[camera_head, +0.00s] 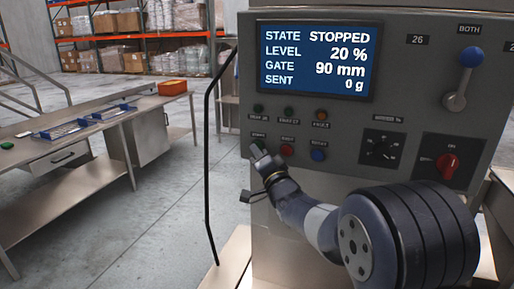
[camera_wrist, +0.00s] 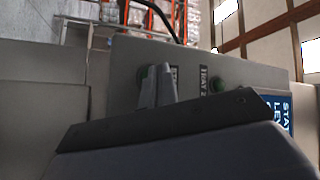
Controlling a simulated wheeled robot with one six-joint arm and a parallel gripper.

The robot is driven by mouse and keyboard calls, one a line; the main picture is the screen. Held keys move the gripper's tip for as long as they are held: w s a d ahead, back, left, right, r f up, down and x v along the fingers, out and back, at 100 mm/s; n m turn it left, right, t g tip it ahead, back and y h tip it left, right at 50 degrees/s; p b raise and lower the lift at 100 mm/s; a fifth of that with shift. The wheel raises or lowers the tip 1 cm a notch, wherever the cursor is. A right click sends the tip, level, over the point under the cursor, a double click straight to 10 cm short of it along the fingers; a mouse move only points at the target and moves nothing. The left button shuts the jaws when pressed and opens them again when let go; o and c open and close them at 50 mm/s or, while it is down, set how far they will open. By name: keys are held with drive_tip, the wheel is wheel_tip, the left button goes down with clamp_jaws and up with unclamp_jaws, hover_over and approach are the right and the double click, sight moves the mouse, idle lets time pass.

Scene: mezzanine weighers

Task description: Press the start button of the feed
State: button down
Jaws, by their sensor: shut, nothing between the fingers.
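The grey feed control panel (camera_head: 410,85) fills the right half of the head view. Its screen (camera_head: 317,60) reads STATE STOPPED, LEVEL 20 %, GATE 90 mm, SENT 0 g. My gripper (camera_head: 256,151) is shut and empty, with its tips at the green start button (camera_head: 260,144) in the lower button row, partly covering it. I cannot tell whether they touch. A red button (camera_head: 287,150) and a blue button (camera_head: 318,154) sit to its right. In the wrist view, my shut fingers (camera_wrist: 158,84) stand before the panel, near a green button partly hidden behind them.
An upper row of small lamps or buttons (camera_head: 289,112) sits just above. A black dial (camera_head: 381,148), a red rotary switch (camera_head: 446,163) and a blue-knobbed lever (camera_head: 471,57) are to the right. A steel bench (camera_head: 62,176) stands left, with open floor between.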

drive_tip(key=shift+w+d, duration=0.1)
drive_tip(key=shift+w, duration=0.15)
drive_tip(key=shift+s, duration=0.15)
idle(0.4)
drive_tip(key=shift+s+a+b, duration=0.3)
drive_tip(key=shift+s+b, duration=0.2)
drive_tip(key=shift+s, duration=0.15)
drive_tip(key=s+b, duration=0.1)
drive_tip(key=s+a, duration=0.1)
drive_tip(key=s, duration=0.1)
drive_tip(key=s+b, duration=0.1)
drive_tip(key=shift+s+a+b, duration=0.35)
drive_tip(key=shift+w, duration=0.1)
idle(0.4)
